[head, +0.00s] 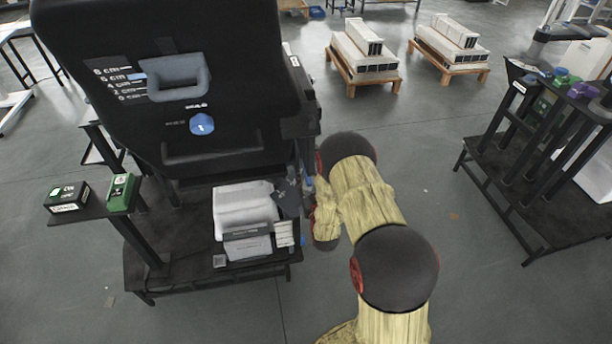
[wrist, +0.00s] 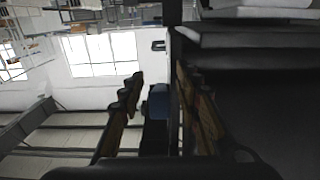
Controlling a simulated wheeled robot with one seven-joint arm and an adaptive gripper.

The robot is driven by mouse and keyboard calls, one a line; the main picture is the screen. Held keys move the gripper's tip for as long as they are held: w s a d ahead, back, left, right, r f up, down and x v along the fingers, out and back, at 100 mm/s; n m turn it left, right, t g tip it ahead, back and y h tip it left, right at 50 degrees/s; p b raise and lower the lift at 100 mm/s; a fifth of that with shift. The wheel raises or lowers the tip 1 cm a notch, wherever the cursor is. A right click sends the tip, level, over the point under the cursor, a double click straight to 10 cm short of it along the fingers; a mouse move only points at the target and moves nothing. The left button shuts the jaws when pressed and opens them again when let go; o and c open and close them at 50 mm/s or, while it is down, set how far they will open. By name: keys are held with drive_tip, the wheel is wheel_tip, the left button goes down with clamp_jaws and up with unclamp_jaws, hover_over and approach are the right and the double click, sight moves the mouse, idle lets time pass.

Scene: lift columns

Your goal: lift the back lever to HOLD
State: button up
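A black seat-like unit (head: 230,80) on a stand fills the left of the head view. A grey loop handle (head: 178,78) sits on its face beside a centimetre scale, with a blue knob (head: 202,124) below. I cannot tell which part is the back lever. My arm reaches to the unit's right side, and the gripper is largely hidden there in the head view. In the wrist view my gripper (wrist: 160,88) has its two fingers apart. A dark blue and black piece (wrist: 158,103) shows between them; whether they touch it is unclear. A large black surface lies close at right.
A white bin (head: 243,206) stands on the unit's lower base. Black and green boxes (head: 121,193) rest on a side shelf. A black rack (head: 540,150) stands at right, and pallets (head: 362,62) lie behind.

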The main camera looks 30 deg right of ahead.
drive_tip(key=shift+x, duration=0.8)
drive_tip(key=c, duration=0.3)
clamp_jaws()
